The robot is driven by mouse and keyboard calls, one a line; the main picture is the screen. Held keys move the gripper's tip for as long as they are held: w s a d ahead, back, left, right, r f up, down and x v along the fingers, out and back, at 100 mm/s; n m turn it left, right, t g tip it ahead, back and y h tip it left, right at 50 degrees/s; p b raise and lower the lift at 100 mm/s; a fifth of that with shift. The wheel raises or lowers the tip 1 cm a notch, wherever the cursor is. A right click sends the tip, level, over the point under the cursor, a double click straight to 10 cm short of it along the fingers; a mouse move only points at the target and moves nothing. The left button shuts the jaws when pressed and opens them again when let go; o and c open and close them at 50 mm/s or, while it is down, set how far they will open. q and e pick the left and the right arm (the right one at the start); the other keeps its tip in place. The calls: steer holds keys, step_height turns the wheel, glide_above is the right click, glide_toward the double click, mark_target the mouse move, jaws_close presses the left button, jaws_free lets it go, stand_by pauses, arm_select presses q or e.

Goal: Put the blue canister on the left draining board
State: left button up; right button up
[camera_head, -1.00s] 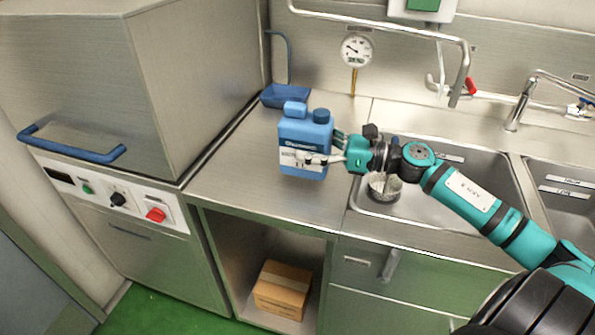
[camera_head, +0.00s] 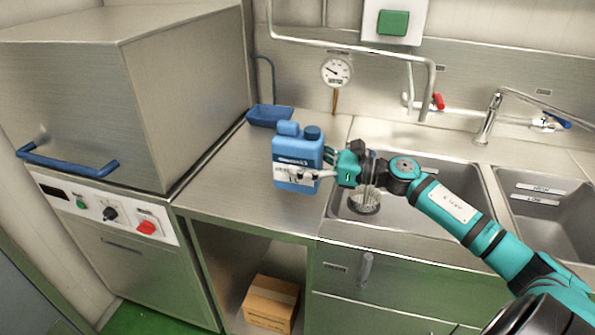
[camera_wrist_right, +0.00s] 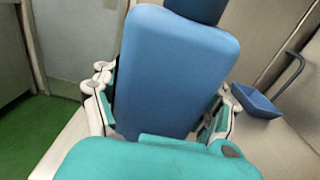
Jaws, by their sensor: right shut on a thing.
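The blue canister (camera_head: 296,150) has a dark blue cap and a white label, and is upright over the left draining board (camera_head: 222,190). My right gripper (camera_head: 312,172) is shut on it from the right side, with its fingers around the body. In the right wrist view the canister (camera_wrist_right: 175,75) fills the middle, between the fingers of the gripper (camera_wrist_right: 165,105). I cannot tell for sure whether its base touches the board. My left gripper is not in view.
A blue scoop (camera_head: 270,115) lies at the back of the board. The left sink (camera_head: 425,205) is to the right, with a metal strainer-like item (camera_head: 364,203) in it. A steel machine (camera_head: 140,100) with a blue handle stands left. The front of the board is clear.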

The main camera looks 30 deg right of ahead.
steer(key=shift+w+d+f+p, duration=0.35)
steer(key=shift+w+d+f, duration=0.6)
steer(key=shift+w+d, duration=0.15)
steer(key=shift+w+d+f+p, duration=0.35)
steer(key=shift+w+d+f, duration=0.6)
steer(key=shift+w, duration=0.2)
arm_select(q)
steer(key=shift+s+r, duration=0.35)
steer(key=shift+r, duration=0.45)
arm_select(e)
steer(key=shift+r, duration=0.1)
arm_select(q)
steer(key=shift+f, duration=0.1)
arm_select(e)
steer(key=o, duration=1.2)
steer(key=shift+s+f, duration=0.1)
steer(key=shift+f, duration=0.2)
steer(key=o, duration=0.6)
steer(key=shift+r, duration=0.1)
